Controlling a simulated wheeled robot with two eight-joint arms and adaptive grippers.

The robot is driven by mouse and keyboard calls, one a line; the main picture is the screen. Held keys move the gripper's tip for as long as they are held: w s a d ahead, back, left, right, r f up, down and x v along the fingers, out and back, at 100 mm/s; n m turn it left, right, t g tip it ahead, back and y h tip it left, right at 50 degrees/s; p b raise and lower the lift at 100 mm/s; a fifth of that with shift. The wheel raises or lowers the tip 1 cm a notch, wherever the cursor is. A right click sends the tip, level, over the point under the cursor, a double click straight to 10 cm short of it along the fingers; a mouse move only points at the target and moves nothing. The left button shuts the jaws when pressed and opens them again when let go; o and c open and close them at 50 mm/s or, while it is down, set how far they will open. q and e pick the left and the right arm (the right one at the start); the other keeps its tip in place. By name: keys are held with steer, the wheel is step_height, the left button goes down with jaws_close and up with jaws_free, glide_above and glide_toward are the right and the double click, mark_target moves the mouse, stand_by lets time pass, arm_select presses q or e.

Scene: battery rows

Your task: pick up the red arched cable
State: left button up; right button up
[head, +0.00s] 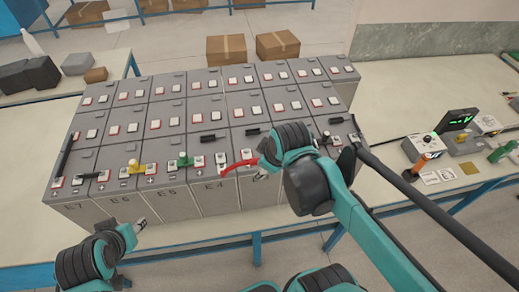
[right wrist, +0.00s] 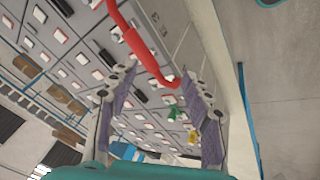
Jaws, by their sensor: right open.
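The red arched cable (head: 240,165) lies over the front row of grey batteries, just left of my right gripper, in the head view. In the right wrist view the red cable (right wrist: 139,45) curves down from the top and ends between the fingertips. My right gripper (right wrist: 158,76) is open, with one finger on each side of the cable's near end; I cannot tell if they touch it. In the head view the right gripper (head: 259,171) is partly hidden by its own wrist. My left gripper (head: 139,227) is low at the front left, away from the cable; its jaw opening is unclear.
Rows of grey batteries (head: 140,183) fill the table. A yellow piece (head: 134,166) and a green piece (head: 184,160) stand on front-row terminals. Black connectors lie on other terminals. Meters and tools (head: 423,149) are at the right. Bare table (head: 400,90) lies beyond them.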

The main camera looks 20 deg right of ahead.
steer(key=w+d+f+n+g, duration=0.1)
steer(key=w+d+n, duration=0.1)
steer(key=n, duration=0.1)
steer(key=w+d+f+n+g, duration=0.1)
steer(key=w+d+n, duration=0.1)
steer(key=n, duration=0.2)
steer(key=w+d+f+n+g, duration=0.1)
steer(key=w+d+n, duration=0.1)
steer(key=n, duration=0.1)
steer(key=shift+d, duration=0.3)
steer(key=shift+f+n, duration=0.3)
steer(key=shift+n, duration=0.1)
steer(key=f, duration=0.2)
steer(key=w+f, duration=0.1)
steer(key=f, duration=0.4)
steer(key=shift+w, duration=0.25)
steer(key=shift+a, duration=0.1)
jaws_close()
